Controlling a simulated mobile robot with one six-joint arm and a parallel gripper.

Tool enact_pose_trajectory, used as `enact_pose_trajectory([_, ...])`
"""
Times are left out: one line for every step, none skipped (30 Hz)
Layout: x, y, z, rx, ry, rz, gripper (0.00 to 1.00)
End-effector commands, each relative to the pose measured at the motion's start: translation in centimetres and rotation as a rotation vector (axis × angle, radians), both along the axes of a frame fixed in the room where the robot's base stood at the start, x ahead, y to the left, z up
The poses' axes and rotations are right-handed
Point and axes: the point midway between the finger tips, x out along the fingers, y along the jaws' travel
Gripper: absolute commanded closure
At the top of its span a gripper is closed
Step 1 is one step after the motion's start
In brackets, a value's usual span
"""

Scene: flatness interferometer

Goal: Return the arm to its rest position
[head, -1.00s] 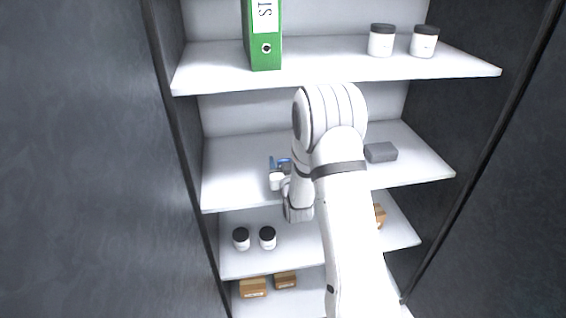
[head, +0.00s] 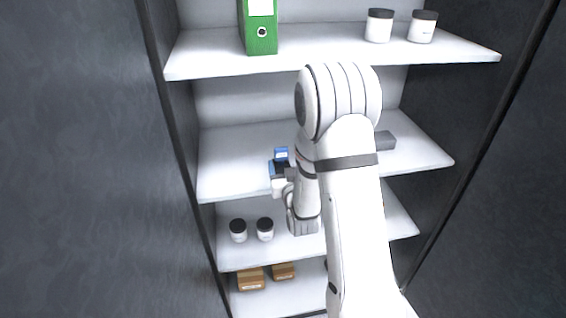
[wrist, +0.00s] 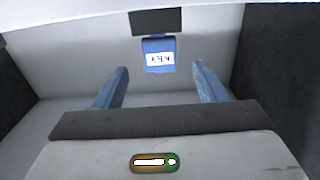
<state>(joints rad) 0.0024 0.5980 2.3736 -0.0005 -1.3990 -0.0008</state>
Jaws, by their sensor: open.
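My arm reaches into a white shelf unit, with my gripper (head: 279,166) at the front part of the middle shelf (head: 235,150). In the wrist view my gripper (wrist: 160,67) has its two blue fingers wide apart, with nothing held between them. A small blue box (head: 281,153) with a white label is just beyond the fingers in the head view. The blue box (wrist: 158,46) also shows ahead of the fingers in the wrist view, apart from them. Its label is too small to read surely. My upper arm hides the right-centre of the shelves.
A grey block (head: 385,141) lies on the middle shelf, right of my arm. A green binder (head: 258,28) and two white jars (head: 379,26) stand above. Two dark-lidded jars (head: 238,230) and brown boxes (head: 251,279) are below. Dark side panels (head: 80,160) flank the shelves.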

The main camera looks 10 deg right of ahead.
Motion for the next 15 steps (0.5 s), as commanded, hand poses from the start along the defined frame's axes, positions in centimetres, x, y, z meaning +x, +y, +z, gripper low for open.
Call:
enact_pose_trajectory([-0.09,0.00,0.00,0.000,0.000,0.000,0.35])
enact_pose_trajectory([-0.11,0.00,0.02,0.000,0.000,0.000,0.35])
enact_pose_trajectory([-0.10,0.00,0.03,0.000,0.000,0.000,0.35])
enact_pose_trajectory([-0.09,0.00,0.04,0.000,0.000,0.000,0.35])
enact_pose_trajectory([-0.08,0.00,0.04,0.000,0.000,0.000,0.35])
enact_pose_trajectory([-0.08,0.00,0.04,0.000,0.000,0.000,0.35])
enact_pose_trajectory([-0.07,0.00,0.04,0.000,0.000,0.000,0.35])
enact_pose_trajectory([-0.07,0.00,0.04,0.000,0.000,0.000,0.35])
enact_pose_trajectory([-0.07,0.00,0.04,0.000,0.000,0.000,0.35])
enact_pose_trajectory([-0.06,0.00,0.04,0.000,0.000,0.000,0.35])
enact_pose_trajectory([-0.06,0.00,0.05,0.000,-0.001,0.000,0.35])
enact_pose_trajectory([-0.06,0.00,0.05,0.000,0.000,0.000,0.35])
enact_pose_trajectory([-0.05,0.01,0.08,0.000,0.001,0.000,0.35])
enact_pose_trajectory([-0.05,0.01,0.16,0.000,0.003,0.000,0.35])
enact_pose_trajectory([-0.04,0.00,0.33,0.000,0.011,0.000,0.35])
